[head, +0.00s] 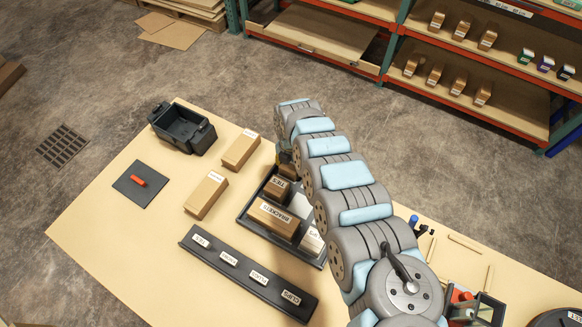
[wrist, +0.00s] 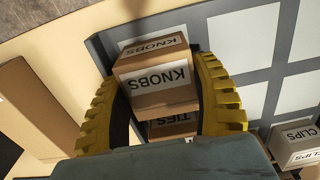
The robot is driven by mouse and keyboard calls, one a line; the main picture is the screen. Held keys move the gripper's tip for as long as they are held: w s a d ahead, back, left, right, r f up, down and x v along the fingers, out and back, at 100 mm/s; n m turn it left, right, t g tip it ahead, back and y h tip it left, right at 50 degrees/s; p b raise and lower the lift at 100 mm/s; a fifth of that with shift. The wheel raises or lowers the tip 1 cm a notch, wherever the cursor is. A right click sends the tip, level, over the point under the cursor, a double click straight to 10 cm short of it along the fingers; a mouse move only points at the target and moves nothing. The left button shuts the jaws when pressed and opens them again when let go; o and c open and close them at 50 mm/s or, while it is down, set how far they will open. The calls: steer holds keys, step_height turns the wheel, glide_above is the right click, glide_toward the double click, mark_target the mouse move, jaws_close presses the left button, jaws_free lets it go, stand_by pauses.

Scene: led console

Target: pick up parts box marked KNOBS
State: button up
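The parts box marked KNOBS (wrist: 158,75) is a small brown carton with white labels on its top and front. In the wrist view it sits between the yellow fingers of my gripper (wrist: 160,85), which appear to press on both its sides. In the head view my gripper (head: 285,160) is at the far corner of the dark divided tray (head: 247,226), and my arm hides most of it. I cannot tell whether the KNOBS box is clear of the tray floor.
A dark labelled strip (head: 248,273) lies in front. Two brown cartons (head: 206,195) (head: 240,151), a dark bin (head: 184,128) and a dark mat (head: 140,184) with a red piece stand left.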

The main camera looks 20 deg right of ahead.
mark_target(292, 165)
steer(key=shift+r, duration=0.1)
steer(key=shift+r, duration=0.5)
steer(key=r, duration=0.3)
steer(key=shift+s+d+r, duration=0.1)
steer(key=shift+s+d, duration=0.05)
steer(key=shift+s, duration=0.05)
steer(key=s+a+r+p, duration=0.1)
steer(key=s+r+p, duration=0.7)
steer(key=s+p, duration=0.5)
steer(key=p, duration=0.4)
steer(key=shift+s+a+r+p, duration=0.15)
steer(key=shift+r+p, duration=0.15)
steer(key=shift+r, duration=0.1)
